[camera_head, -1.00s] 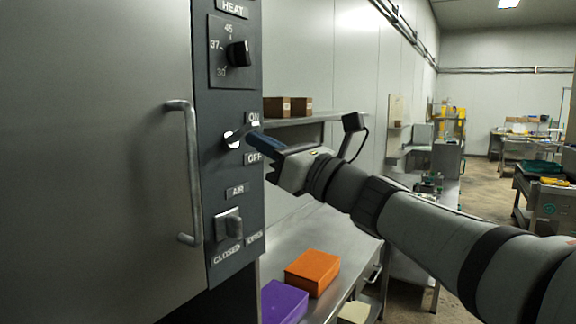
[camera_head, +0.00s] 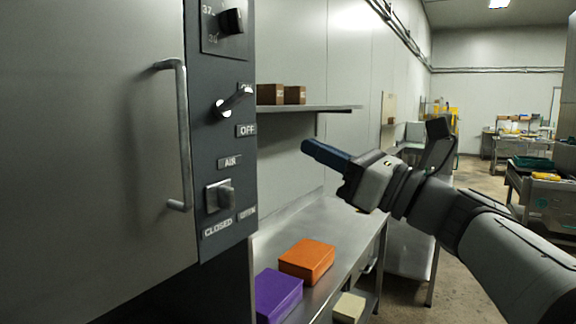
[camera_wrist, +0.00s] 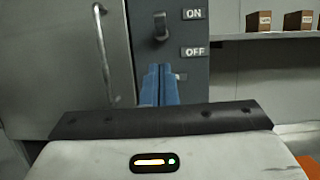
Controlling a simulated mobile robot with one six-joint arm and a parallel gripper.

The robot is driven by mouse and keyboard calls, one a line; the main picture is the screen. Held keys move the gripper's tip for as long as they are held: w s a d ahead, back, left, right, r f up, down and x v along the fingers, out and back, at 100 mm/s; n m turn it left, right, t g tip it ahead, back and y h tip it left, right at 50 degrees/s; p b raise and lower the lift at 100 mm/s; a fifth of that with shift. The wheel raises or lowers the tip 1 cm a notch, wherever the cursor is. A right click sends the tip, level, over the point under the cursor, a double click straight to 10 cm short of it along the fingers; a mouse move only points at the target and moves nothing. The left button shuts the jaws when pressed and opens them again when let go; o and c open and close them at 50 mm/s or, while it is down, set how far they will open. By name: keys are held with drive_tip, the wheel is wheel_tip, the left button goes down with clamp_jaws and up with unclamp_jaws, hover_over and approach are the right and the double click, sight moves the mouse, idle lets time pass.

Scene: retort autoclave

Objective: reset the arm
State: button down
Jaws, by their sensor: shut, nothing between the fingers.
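My gripper (camera_head: 308,149) is shut and empty, with its blue fingers together, in the open space to the right of the control panel (camera_head: 222,150). It touches nothing in the head view. In the wrist view my gripper (camera_wrist: 160,70) points at the panel, below the ON/OFF switch (camera_wrist: 161,27).
The autoclave door handle (camera_head: 182,135) sticks out at left. The air valve knob (camera_head: 219,196) and heat dial (camera_head: 231,21) are on the panel. A bench (camera_head: 340,235) below holds an orange box (camera_head: 307,261) and a purple box (camera_head: 278,295). A shelf (camera_head: 325,108) holds brown boxes (camera_head: 270,94).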

drive_tip(key=s+a+f+n+g+h, duration=0.1)
drive_tip(key=s+f+n+g+h, duration=0.25)
drive_tip(key=f, duration=0.85)
drive_tip(key=a+f+n+g+h, duration=0.25)
drive_tip(key=f+n+h, duration=0.35)
drive_tip(key=f, duration=0.7)
drive_tip(key=s+d+f+n+g+h, duration=0.1)
drive_tip(key=s+d+f+n+h, duration=0.2)
drive_tip(key=d+f+n, duration=0.3)
drive_tip(key=s+d+f+n+g+h, duration=0.2)
drive_tip(key=s+d+f+n+h, duration=0.2)
drive_tip(key=f+n, duration=0.4)
drive_tip(key=shift+d+f+n+h, duration=0.35)
drive_tip(key=shift+d+n+h, duration=0.35)
drive_tip(key=shift+d, duration=0.4)
